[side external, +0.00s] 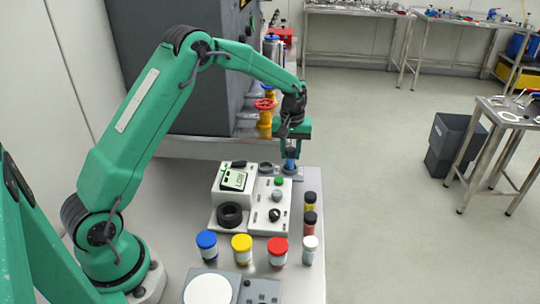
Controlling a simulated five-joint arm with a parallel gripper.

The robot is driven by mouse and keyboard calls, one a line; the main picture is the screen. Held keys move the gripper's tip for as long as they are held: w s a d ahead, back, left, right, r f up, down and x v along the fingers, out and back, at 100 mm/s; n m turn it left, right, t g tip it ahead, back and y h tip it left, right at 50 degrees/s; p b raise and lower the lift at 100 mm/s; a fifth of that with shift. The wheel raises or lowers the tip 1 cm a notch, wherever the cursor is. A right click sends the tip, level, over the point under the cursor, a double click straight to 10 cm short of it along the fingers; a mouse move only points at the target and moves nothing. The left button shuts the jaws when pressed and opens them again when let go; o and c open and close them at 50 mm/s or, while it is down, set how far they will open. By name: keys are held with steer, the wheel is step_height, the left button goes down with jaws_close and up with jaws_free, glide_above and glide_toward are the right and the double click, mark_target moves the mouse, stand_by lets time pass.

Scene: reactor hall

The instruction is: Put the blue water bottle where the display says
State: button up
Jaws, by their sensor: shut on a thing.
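My gripper (290,149) is at the far end of the bench and points down. It is shut on the small blue water bottle (291,157), which stands upright between the fingers. The bottle is over a grey plate with round openings (298,173); I cannot tell whether it touches the plate or is inside an opening. The display (234,180) is a small green screen on a white console and seems to read "LOW". My fingers hide part of the bottle.
Jars with blue (207,246), yellow (242,249) and red (278,251) lids stand near the front. Black-lidded vials (310,211) and a white-lidded vial (309,250) line the right edge. A control box with knobs (270,207) is beside the console. Yellow-red valves (265,118) stand behind.

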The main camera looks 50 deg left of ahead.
steer(key=shift+f, duration=0.4)
stand_by(0.7)
steer(key=o, duration=1.6)
steer(key=shift+o, duration=0.2)
steer(key=shift+r, duration=0.1)
steer(key=shift+r, duration=3.45)
